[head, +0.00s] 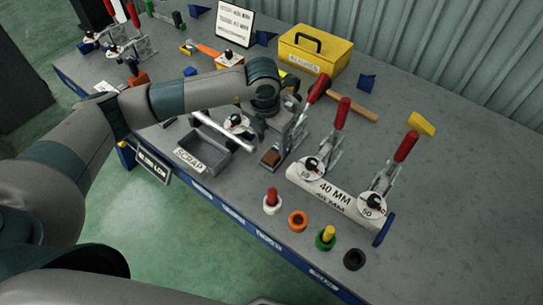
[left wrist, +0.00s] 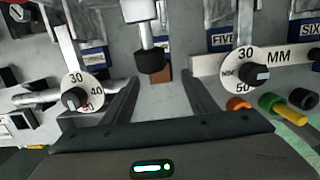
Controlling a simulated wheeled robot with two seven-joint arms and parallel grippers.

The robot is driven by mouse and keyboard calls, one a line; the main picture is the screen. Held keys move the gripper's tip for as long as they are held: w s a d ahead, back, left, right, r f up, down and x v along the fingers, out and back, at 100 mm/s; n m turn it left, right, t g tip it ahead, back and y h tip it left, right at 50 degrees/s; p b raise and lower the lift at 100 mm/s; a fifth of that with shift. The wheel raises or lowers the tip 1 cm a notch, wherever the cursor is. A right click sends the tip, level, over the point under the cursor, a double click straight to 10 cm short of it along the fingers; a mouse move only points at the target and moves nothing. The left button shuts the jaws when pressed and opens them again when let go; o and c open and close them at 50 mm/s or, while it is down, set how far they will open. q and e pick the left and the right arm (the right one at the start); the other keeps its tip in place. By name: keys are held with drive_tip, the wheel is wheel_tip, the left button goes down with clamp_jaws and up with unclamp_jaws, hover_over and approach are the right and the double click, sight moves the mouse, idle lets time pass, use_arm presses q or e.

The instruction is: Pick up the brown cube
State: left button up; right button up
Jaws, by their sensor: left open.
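The brown cube (head: 270,158) is on the grey bench in the head view, right of the scrap tray and left of the 40 MM bar. In the left wrist view the brown cube (left wrist: 166,73) shows just beyond and between the fingertips, partly hidden behind a black-tipped clamp plunger (left wrist: 149,60). My left gripper (head: 276,141) is close to the cube, its jaws open and empty. Its two dark fingers also show in the left wrist view (left wrist: 160,84), spread to either side of the cube's line. My right gripper is not in view.
The grey SCRAP tray (head: 222,162) stands to the left. Toggle clamps with red handles stand on the 40 MM bar (head: 335,196) to the right. Several coloured rings and pegs, such as the orange ring (head: 298,221), line the front edge. A yellow toolbox (head: 315,52) is behind.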

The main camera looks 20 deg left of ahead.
sight(271, 156)
use_arm(q)
drive_tip(key=shift+f+p, duration=0.4)
drive_tip(key=shift+p, duration=0.05)
wheel_tip(271, 156, down, 4)
drive_tip(key=shift+r+p, duration=0.15)
drive_tip(key=shift+p, duration=0.9)
drive_tip(key=shift+f, duration=0.4)
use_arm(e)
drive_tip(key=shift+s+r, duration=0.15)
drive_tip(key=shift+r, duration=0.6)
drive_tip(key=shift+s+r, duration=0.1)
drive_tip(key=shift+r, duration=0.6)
use_arm(q)
drive_tip(key=c, duration=1.1)
drive_tip(key=shift+c, duration=0.3)
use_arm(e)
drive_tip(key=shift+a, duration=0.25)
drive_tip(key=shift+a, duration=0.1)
